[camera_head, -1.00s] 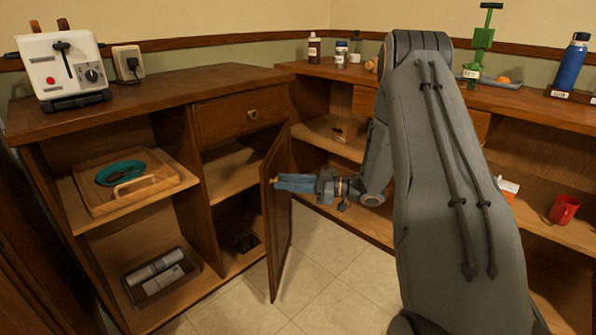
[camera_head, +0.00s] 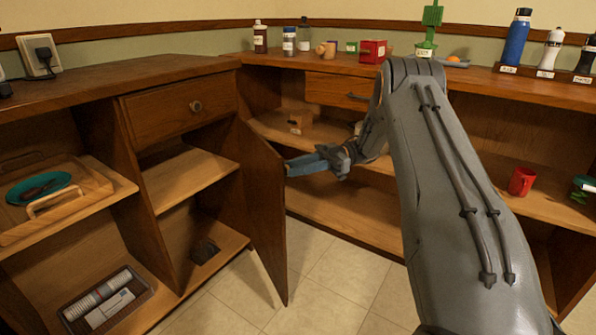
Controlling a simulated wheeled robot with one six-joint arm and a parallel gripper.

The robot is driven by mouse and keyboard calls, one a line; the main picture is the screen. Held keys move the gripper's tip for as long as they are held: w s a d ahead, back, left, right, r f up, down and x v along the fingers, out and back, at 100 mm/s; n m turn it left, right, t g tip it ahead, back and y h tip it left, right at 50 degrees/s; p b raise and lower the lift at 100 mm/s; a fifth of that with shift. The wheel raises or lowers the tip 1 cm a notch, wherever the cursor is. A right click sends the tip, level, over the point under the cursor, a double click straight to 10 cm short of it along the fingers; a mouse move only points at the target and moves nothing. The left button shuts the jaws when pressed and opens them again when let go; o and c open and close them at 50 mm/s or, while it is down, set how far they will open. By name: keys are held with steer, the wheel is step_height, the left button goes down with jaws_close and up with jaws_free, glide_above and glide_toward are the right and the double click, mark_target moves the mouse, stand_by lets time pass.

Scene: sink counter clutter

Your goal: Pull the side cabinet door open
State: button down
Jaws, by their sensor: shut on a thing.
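The side cabinet door (camera_head: 262,205) is a dark brown wooden panel. It stands swung well out from the cabinet under the drawer, so the shelves behind it show. My gripper (camera_head: 292,167) reaches in from the right with its blue fingers at the outer side of the door, near the free edge and above mid-height. The fingers are shut on the door's handle, which they mostly hide.
A closed drawer (camera_head: 180,110) sits above the opening. At left, a wooden tray (camera_head: 95,187) and a dark bin (camera_head: 75,322) rest on open shelves. Open shelving with a red mug (camera_head: 521,181) lies at right. The tiled floor (camera_head: 330,270) around the door is clear.

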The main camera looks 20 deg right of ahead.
steer(key=c, duration=1.5)
jaws_free()
steer(key=shift+o, duration=0.2)
steer(key=shift+d, duration=0.1)
